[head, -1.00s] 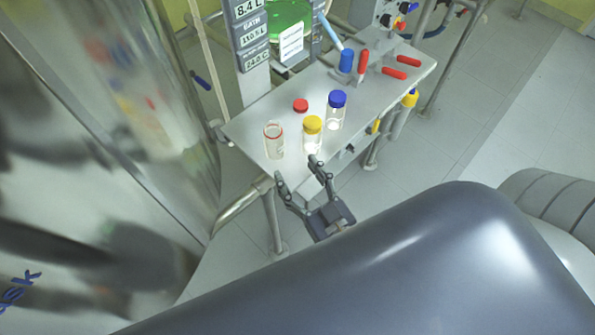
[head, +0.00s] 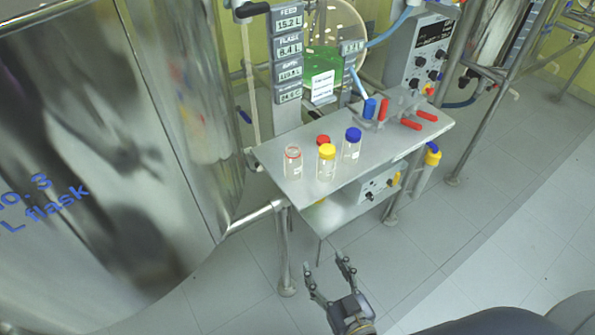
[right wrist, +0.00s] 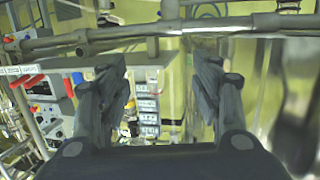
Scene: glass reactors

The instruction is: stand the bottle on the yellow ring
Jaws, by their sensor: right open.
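On the steel shelf (head: 270,155) stand an uncapped clear bottle with a red rim (head: 292,162), a yellow-capped bottle (head: 327,164) and a blue-capped bottle (head: 352,144), all upright. A loose red cap (head: 322,140) lies behind them. I cannot make out a separate yellow ring; the yellow I see here is on the bottle's cap. My right gripper (head: 326,266) is open and empty, in front of the shelf and apart from the bottles. Its two fingers also show spread in the right wrist view (right wrist: 158,85). My left gripper is not in view.
A large shiny vessel (head: 120,150) fills the left side. Red-handled tools (head: 411,124) and a blue-topped item (head: 370,108) occupy the shelf's right part. A control box (head: 420,50) stands behind. The shelf's front right surface is bare. Open floor lies at right.

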